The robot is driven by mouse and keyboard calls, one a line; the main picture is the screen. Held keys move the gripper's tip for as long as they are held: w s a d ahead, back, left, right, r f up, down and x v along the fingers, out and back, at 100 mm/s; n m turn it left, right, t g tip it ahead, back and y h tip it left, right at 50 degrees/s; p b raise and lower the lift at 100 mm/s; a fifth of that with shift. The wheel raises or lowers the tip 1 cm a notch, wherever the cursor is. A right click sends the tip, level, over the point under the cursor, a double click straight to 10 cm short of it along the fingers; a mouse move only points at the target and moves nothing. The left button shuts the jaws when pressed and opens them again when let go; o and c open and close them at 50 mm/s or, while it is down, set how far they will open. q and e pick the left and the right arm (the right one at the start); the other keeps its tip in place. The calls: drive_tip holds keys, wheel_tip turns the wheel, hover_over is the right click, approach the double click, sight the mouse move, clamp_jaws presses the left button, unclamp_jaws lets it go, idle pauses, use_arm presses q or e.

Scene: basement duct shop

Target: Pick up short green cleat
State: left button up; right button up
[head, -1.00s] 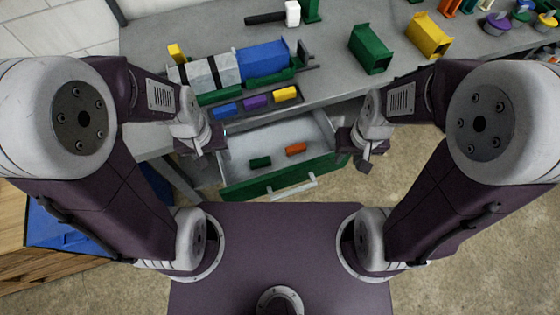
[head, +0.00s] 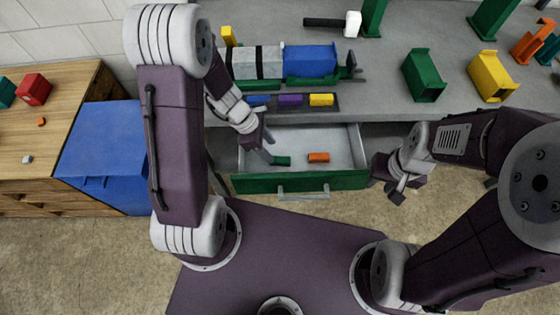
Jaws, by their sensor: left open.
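The short green cleat (head: 283,161) lies in the open drawer (head: 345,145), left of an orange cleat (head: 318,157). My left gripper (head: 269,154) is open at the left part of the drawer, close beside the green cleat's left end. I cannot tell whether it touches the cleat. My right gripper (head: 397,191) is off the drawer's right end, away from both cleats, and its jaws are too small to read.
The drawer's green front (head: 240,184) has a pale handle (head: 303,194). On the grey bench (head: 390,45) are a tray with blue, purple and yellow blocks (head: 321,99), a blue duct piece (head: 309,60), green (head: 423,78) and yellow (head: 492,76) channels. A blue bin (head: 105,150) stands left.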

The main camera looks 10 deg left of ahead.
sight(280, 159)
use_arm(q)
drive_tip(key=shift+x, duration=1.1)
drive_tip(key=b+x, duration=0.2)
drive_tip(key=x, duration=0.2)
drive_tip(key=shift+d+f+b, duration=0.1)
drive_tip(key=shift+f+b, duration=0.1)
drive_tip(key=shift+b, duration=0.15)
drive_tip(key=shift+w+d+f, duration=0.15)
drive_tip(key=shift+d+f, duration=0.05)
drive_tip(key=shift+c, duration=0.9)
clamp_jaws()
use_arm(e)
wheel_tip(280, 159, down, 3)
drive_tip(key=shift+f, duration=0.15)
